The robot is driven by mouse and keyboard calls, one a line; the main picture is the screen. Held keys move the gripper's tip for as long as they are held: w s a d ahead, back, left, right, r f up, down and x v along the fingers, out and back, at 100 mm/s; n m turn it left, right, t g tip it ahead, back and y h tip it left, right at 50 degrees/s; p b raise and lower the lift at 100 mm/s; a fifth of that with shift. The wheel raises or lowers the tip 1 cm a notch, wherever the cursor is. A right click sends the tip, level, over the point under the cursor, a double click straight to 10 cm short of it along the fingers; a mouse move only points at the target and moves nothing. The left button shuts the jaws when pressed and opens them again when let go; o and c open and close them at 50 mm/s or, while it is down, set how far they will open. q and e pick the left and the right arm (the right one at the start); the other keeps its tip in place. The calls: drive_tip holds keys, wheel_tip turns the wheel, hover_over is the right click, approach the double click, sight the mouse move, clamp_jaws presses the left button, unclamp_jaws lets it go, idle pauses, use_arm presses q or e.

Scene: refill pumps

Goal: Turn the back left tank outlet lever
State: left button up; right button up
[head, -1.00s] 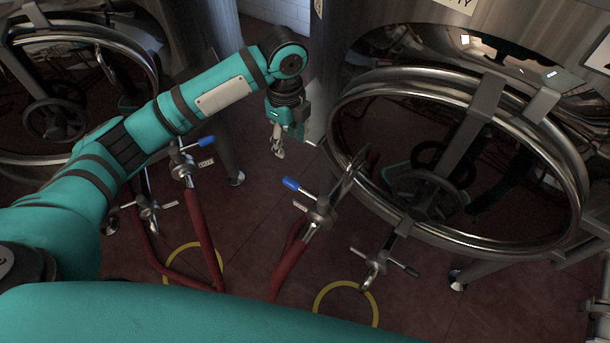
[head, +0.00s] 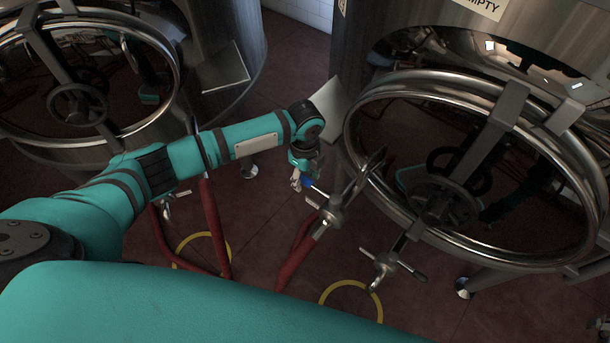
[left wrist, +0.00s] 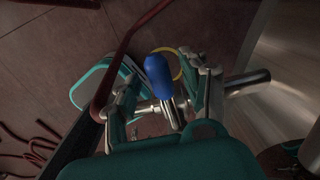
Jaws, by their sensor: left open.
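The outlet lever has a blue handle (head: 307,183) and sits on a metal valve (head: 334,212) below the large tank on the right in the head view. A red hose runs down from this valve. My left gripper (head: 297,182) is at the blue handle, its fingers small and partly overlapping it in this view. In the left wrist view the blue handle (left wrist: 158,74) stands between the two spread fingers of the gripper, with a visible gap to the right finger. Contact with the left finger cannot be told. My right gripper is not in view.
The right tank's round steel door (head: 470,165) is close to the right of the valve. A second valve (head: 385,264) with a crossbar stands lower right. Another tank door (head: 75,85) is at the left. Red hoses (head: 297,252) and yellow floor rings (head: 352,287) lie below.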

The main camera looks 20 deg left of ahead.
use_arm(q)
drive_tip(key=shift+c, duration=0.3)
clamp_jaws()
idle(0.3)
